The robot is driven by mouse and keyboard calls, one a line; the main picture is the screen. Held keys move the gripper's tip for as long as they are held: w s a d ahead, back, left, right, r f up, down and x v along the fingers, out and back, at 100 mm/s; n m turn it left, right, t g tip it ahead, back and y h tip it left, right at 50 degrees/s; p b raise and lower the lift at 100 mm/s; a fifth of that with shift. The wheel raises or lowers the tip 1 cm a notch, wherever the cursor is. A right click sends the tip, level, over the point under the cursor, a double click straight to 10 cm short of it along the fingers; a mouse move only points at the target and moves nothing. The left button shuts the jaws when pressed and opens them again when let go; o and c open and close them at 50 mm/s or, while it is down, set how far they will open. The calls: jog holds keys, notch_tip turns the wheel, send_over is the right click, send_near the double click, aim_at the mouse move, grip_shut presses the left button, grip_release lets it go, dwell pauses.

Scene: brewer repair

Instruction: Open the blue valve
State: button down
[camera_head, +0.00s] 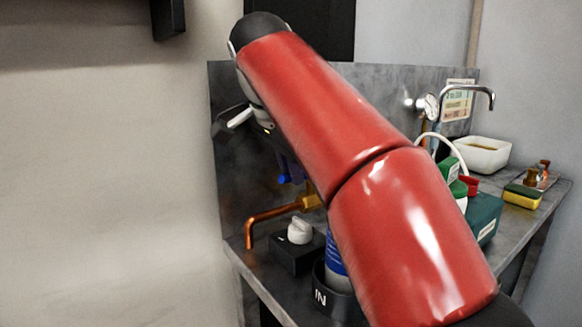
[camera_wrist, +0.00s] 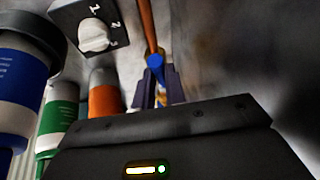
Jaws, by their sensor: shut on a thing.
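The blue valve handle (camera_wrist: 155,66) shows between the two dark fingers of my gripper (camera_wrist: 157,86) in the wrist view. My gripper is shut on it. In the head view, blue parts of the handle (camera_head: 285,179) show just left of my red arm, above a copper pipe (camera_head: 268,223). A brass fitting (camera_head: 311,202) sits at the pipe's right end, partly behind my arm. The copper pipe also shows in the wrist view (camera_wrist: 148,25), running up from the handle. My arm and the fingers hide much of the valve, so its exact angle cannot be told.
A black box with a white knob (camera_head: 300,231) stands near the pipe. A blue-labelled bottle (camera_head: 336,262) sits in a black holder marked IN. Orange (camera_wrist: 104,97) and green (camera_wrist: 62,112) containers stand nearby. A white basin (camera_head: 486,158) and sponge (camera_head: 522,195) are at right.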

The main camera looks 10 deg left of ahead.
jog(key=c, duration=1.5)
grip_release()
jog(key=shift+o, duration=0.2)
jog(key=s+a+r, duration=0.2)
jog(key=s, duration=0.4)
jog(key=s+a+r, duration=0.1)
jog(key=s+r, duration=0.1)
jog(key=s, duration=0.5)
jog(key=shift+s+a+r+b, duration=0.3)
jog(key=shift+a+b, duration=0.05)
jog(key=shift+b, duration=0.05)
jog(key=shift+c, duration=0.4)
